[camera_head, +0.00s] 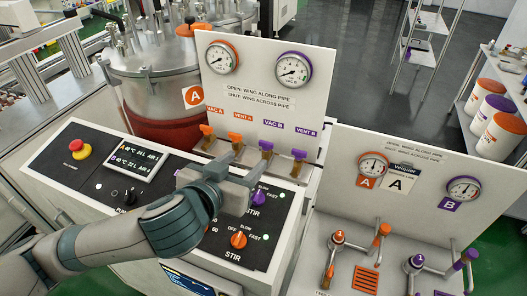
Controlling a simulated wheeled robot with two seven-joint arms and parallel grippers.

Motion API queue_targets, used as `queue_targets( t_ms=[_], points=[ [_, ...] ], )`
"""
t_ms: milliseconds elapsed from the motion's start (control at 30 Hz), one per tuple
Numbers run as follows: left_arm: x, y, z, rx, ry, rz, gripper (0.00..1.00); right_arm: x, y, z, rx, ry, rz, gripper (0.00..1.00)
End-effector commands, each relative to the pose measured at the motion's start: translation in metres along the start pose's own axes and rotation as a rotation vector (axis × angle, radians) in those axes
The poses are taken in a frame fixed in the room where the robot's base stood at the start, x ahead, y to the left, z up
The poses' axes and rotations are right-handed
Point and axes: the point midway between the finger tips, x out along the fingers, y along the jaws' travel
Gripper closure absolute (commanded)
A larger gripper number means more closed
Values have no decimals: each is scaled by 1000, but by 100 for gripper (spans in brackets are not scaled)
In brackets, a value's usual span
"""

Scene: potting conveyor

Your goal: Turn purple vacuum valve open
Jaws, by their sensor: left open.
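The purple VAC B valve (266,145) is the third of the row of valves at the foot of the white gauge panel (262,112). Its purple wing sits above a brass-coloured body; I cannot tell surely whether the wing lies along or across the pipe. My left gripper (243,164) is open, just in front of the valve row, with its fingers toward VENT A and VAC B. One finger is close below VAC B and partly hides its lower part; I cannot tell if they touch. My right gripper is not in view.
Orange VAC A (207,130) and VENT A (236,137) valves stand left of VAC B; purple VENT B (298,154) stands right. Below my gripper is a black control panel (262,240) with stir knobs and a red stop button (80,149). A second gauge panel (415,200) stands at right.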

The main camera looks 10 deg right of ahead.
Motion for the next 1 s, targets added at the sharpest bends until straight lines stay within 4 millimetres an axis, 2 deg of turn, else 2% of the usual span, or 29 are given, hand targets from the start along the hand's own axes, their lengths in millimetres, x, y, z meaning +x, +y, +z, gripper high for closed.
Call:
queue_targets(
  t_ms=[33,100,600,800,1000],
  points=[
    [12,0,4,2,2,-1,49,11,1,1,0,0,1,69],
    [24,0,4,1,2,-2,49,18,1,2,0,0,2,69],
    [110,0,3,1,0,-1,49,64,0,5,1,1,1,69],
    [127,0,1,0,0,0,49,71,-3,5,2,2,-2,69],
    [131,1,0,0,0,2,49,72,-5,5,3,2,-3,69]
  ],
)
